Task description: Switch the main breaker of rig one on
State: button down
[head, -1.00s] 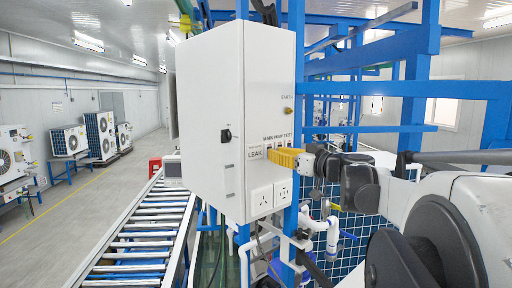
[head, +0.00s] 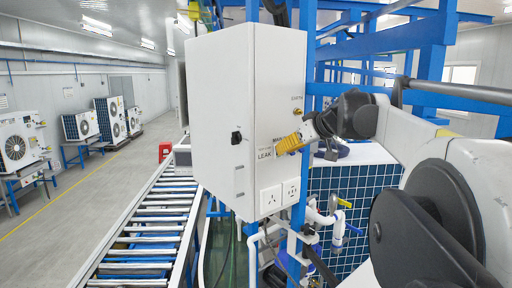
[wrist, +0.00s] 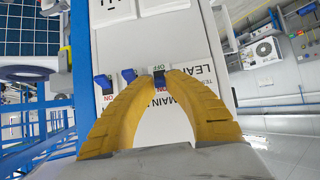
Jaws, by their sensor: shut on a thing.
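The white control box (head: 215,110) of the rig fills the middle of the head view. My gripper (head: 277,153) reaches its right face from the right, with yellow fingers over the breaker row beside the LEAK label (head: 264,154). In the wrist view, my gripper (wrist: 159,82) has its fingertips closed around the blue lever of the main breaker (wrist: 159,78), by the MAIN label. A green OFF mark shows above this lever; its ON side is hidden by the fingers. Two other blue levers (wrist: 129,76) (wrist: 103,82) stand to the left, apart from the fingertips.
Two sockets (head: 279,198) sit low on the box face, and a brass earth stud (head: 296,112) sits higher up. Blue frame posts (head: 300,60) stand behind. A roller conveyor (head: 150,220) runs at left, with open floor beyond it.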

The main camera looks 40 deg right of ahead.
dwell(0.3)
jog(key=c, duration=1.7)
grip_release()
jog(key=shift+o, duration=0.2)
jog(key=v, duration=1.2)
jog(key=a+f+g+b, duration=0.1)
jog(key=a+f+b, duration=0.55)
jog(key=f, duration=0.45)
jog(key=a+f+g+y+b, duration=0.1)
jog(key=a+f+b, duration=0.55)
jog(key=f, duration=0.55)
jog(key=a+f+g+b, duration=0.1)
jog(key=a+f+b, duration=0.6)
jog(key=f, duration=0.4)
jog(key=s+a+f+b, duration=0.3)
jog(key=a+f+b, duration=0.2)
jog(key=f, duration=0.9)
jog(key=s+a+f+b, duration=0.3)
jog(key=a+f+b, duration=0.1)
jog(key=f+b, duration=0.8)
jog(key=s+a+f+g+h+b, duration=0.1)
jog(key=s+a+f+b, duration=0.3)
jog(key=f+b, duration=0.5)
notch_tip(320, 180, down, 9)
jog(key=shift+a+f, duration=0.15)
jog(key=shift+a, duration=0.65)
